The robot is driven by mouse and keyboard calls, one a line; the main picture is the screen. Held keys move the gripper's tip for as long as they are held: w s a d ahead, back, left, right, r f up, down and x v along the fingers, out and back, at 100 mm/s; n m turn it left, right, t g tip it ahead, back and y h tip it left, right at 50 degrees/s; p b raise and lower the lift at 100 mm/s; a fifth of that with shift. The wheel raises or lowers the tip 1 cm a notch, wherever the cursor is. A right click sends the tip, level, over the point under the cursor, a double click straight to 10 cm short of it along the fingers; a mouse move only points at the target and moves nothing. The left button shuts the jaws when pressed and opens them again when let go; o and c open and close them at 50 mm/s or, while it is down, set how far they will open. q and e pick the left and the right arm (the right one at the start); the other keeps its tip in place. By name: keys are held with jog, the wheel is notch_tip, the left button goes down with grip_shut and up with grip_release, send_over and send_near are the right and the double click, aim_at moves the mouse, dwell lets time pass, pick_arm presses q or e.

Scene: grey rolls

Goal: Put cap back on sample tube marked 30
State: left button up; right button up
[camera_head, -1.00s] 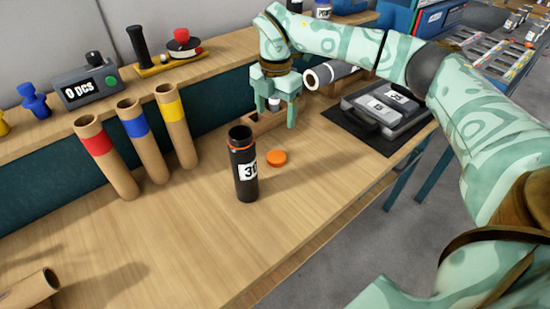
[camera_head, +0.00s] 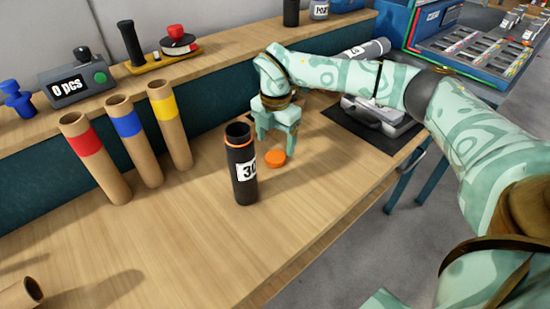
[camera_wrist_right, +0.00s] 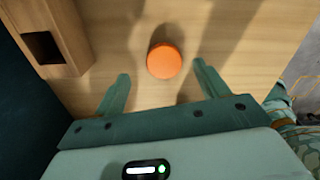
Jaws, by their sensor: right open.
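The sample tube (camera_head: 242,170) is black, marked 30, with an orange ring near its open top. It stands upright on the wooden bench. The orange cap (camera_head: 276,158) lies flat on the bench just right of the tube. In the right wrist view the cap (camera_wrist_right: 164,62) sits ahead of and between the two fingers. My right gripper (camera_head: 275,143) is open and empty, above and just behind the cap. In the wrist view the right gripper's fingers (camera_wrist_right: 160,88) are spread wider than the cap. My left gripper is not in view.
Cardboard tubes with red (camera_head: 94,158), blue (camera_head: 138,143) and yellow (camera_head: 170,125) bands stand left of the sample tube. A wooden block (camera_wrist_right: 50,38) with a square hole is near the gripper. A grey case (camera_head: 385,118) lies at right.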

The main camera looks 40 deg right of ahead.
aim_at(276, 156)
jog(key=f+b, duration=0.1)
jog(key=f, duration=0.3)
jog(key=shift+s+f+b, duration=0.2)
jog(key=shift+b, duration=0.15)
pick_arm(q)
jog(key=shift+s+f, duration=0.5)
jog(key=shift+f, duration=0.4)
pick_arm(e)
jog(key=shift+r, duration=0.1)
jog(key=c, duration=1)
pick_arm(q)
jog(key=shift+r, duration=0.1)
pick_arm(e)
jog(key=shift+r, duration=0.2)
